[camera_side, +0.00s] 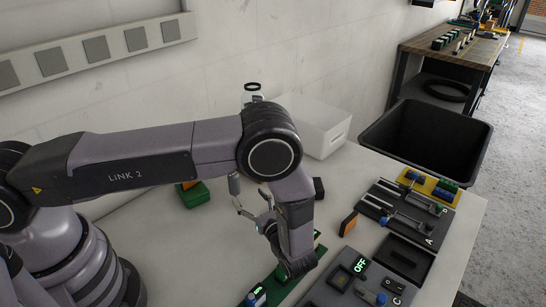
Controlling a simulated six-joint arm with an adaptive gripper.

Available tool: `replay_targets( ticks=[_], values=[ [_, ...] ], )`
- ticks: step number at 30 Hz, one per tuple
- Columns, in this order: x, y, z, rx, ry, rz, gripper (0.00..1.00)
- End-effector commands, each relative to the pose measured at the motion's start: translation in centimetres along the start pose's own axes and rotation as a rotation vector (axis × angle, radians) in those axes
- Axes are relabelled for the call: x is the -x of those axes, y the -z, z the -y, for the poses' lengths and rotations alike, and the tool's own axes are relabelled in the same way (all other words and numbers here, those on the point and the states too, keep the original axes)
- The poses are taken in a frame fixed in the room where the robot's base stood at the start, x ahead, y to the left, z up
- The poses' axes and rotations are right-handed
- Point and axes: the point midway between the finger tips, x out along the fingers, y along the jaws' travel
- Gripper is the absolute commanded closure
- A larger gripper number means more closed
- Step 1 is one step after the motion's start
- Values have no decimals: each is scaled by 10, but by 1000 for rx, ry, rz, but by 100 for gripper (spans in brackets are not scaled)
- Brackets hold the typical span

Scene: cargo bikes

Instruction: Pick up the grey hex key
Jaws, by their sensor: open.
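I cannot pick out the grey hex key for certain in the side view. My gripper (254,207) is partly hidden by my own forearm and wrist, over the middle of the white table (185,250). Its pale metal fingers show left of the wrist and look open, with nothing visible between them. Long grey tools lie on the dark panel (415,228) marked A and B at the right, well apart from my gripper.
A dark panel (325,292) marked OFF and C lies at the front, beside a green board (283,283). An orange-faced block (348,224) stands right of my wrist. A white bin (322,122) stands behind, a black bin (432,137) beyond the table's far edge. A green block (195,194) sits left.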

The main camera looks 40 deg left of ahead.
Motion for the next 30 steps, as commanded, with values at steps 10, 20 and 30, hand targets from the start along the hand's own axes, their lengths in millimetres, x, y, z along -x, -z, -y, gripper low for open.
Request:
replay_targets(
  ticks=[10,20,30],
  values=[
    [-44,0,-1,0,-4,-2,38],
    [-89,-2,-2,1,-6,-3,38],
    [-94,-2,-1,2,-3,-3,43]
  ],
)
